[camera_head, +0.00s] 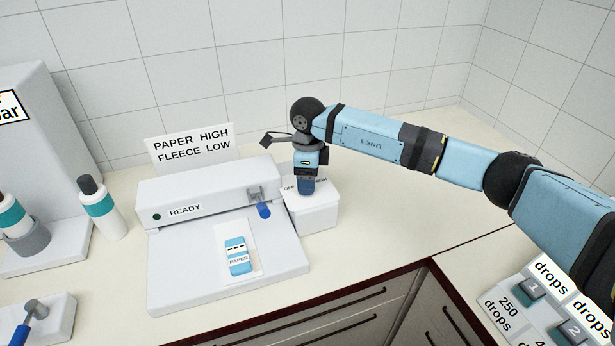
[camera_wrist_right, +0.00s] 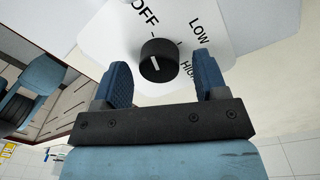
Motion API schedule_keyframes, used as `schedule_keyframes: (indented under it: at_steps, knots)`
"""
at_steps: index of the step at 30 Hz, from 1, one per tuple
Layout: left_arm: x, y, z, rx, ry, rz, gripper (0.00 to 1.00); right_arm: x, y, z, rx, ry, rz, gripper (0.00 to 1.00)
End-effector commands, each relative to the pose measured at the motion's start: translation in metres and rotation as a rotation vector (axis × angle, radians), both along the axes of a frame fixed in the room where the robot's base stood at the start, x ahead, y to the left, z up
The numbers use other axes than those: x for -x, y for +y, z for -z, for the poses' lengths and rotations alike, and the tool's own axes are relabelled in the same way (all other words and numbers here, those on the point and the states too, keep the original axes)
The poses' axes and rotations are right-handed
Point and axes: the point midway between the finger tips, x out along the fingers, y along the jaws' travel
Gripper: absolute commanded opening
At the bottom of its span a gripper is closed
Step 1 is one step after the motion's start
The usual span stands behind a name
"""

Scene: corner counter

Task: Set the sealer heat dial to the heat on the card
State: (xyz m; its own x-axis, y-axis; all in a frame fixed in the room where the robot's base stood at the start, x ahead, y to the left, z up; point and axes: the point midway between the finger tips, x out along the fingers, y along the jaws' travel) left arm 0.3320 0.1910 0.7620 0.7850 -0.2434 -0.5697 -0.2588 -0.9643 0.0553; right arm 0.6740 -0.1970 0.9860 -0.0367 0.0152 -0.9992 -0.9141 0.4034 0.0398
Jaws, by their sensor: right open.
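The card (camera_head: 190,146) behind the sealer reads PAPER HIGH and FLEECE LOW. The sealer (camera_head: 165,270) shows READY, and a packet labelled PAPER (camera_head: 238,257) lies on its front plate. A white dial box (camera_head: 315,217) stands at its right end. The wrist view shows the black heat dial (camera_wrist_right: 158,60) with a white pointer mark, ringed by OFF, LOW and HIGH; I cannot tell surely which label the mark points at. My right gripper (camera_head: 306,188) points down over the box. Its open fingers (camera_wrist_right: 161,72) are either side of the dial, apart from it. The gripper hides the dial in the head view.
A blue-handled lever (camera_head: 263,208) sits on the sealer, close left of my right gripper. A teal-banded bottle (camera_head: 99,207) and a grey machine (camera_head: 50,130) stand at left. Button panels labelled drops (camera_head: 505,312) are at lower right. The counter right of the dial box is clear.

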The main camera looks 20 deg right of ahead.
Motion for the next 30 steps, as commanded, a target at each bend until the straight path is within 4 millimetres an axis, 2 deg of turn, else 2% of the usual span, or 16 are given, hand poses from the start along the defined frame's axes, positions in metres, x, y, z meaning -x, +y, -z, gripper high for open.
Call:
schedule_keyframes:
  at_steps: [9,11,16,25,30]
  knots:
    - [-0.0006,-0.0004,-0.0017,0.002,-0.004,-0.001,0.43,0.0,0.0001,0.003,-0.001,0.0,0.0,0.66]
    - [-0.0008,-0.0006,-0.0024,0.003,-0.004,-0.001,0.43,0.0,0.0001,0.003,-0.001,0.0,0.0,0.55]
    - [-0.0013,-0.0012,-0.0041,0.005,-0.008,-0.003,0.43,0.0,0.0001,0.0028,-0.001,0.0,0.0,0.17]
    - [-0.0009,-0.0014,-0.0032,0.006,-0.006,-0.003,0.43,0.0,0.0001,0.0028,-0.001,0.0,0.026,0.17]
    - [-0.0005,-0.0014,-0.0012,0.005,-0.004,-0.003,0.43,0.0001,0.0004,0.003,-0.001,-0.001,0.099,0.17]
